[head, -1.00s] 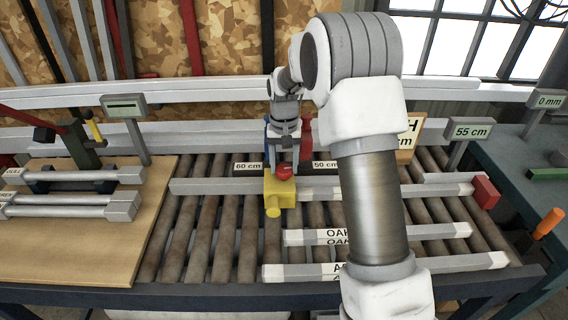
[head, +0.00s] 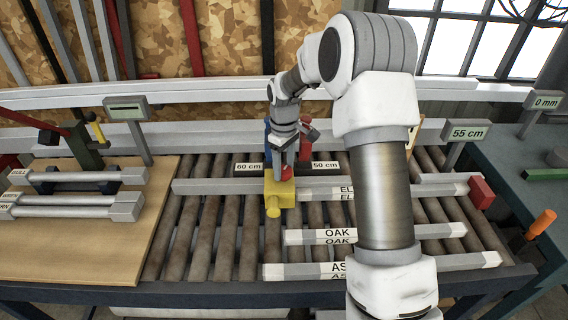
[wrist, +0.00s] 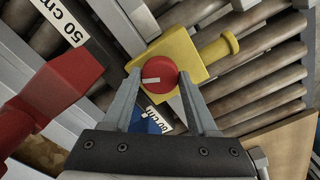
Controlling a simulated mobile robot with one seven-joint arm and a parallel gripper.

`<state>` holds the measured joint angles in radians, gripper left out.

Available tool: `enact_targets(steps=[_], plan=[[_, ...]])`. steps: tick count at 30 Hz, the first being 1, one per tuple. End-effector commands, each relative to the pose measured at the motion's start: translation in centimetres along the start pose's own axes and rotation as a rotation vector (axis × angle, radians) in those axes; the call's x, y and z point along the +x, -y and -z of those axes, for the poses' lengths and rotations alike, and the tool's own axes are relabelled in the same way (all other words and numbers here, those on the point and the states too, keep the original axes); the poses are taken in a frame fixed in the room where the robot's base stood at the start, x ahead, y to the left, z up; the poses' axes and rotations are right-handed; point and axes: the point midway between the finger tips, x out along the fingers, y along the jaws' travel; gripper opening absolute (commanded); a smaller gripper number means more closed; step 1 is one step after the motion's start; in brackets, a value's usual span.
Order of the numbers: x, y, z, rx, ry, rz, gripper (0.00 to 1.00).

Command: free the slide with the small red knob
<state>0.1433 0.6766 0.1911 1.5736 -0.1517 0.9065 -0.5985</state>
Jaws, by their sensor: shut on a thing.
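The yellow slide (head: 282,196) sits on the rail between the "60 cm" and "50 cm" labels, with a round yellow nub at its front. The small red knob (wrist: 160,75) is on top of the slide and has a white line on its face. In the head view the knob (head: 287,173) is partly hidden by my fingers. My gripper (wrist: 158,78) is shut on the knob, with one finger on each side of it. In the head view my gripper (head: 294,168) comes down onto the slide from above and behind.
The rail carries a "60 cm" label (head: 248,168) and a "50 cm" label (head: 325,166). A larger red part (wrist: 60,85) stands close beside my gripper. A red end block (head: 481,192) is at the right. Labelled bars, including OAK (head: 337,236), lie on the rollers in front.

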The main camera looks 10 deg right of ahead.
Motion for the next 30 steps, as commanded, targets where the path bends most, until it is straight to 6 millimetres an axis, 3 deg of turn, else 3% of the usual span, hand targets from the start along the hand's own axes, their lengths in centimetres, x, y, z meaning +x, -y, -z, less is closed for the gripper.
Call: enact_targets(steps=[15, 30], plan=[[-0.19, -0.09, 0.03, -0.389, -0.002, -0.002, 0.03], [-0.08, -0.07, 0.08, -0.496, -0.002, -0.003, 0.03]])
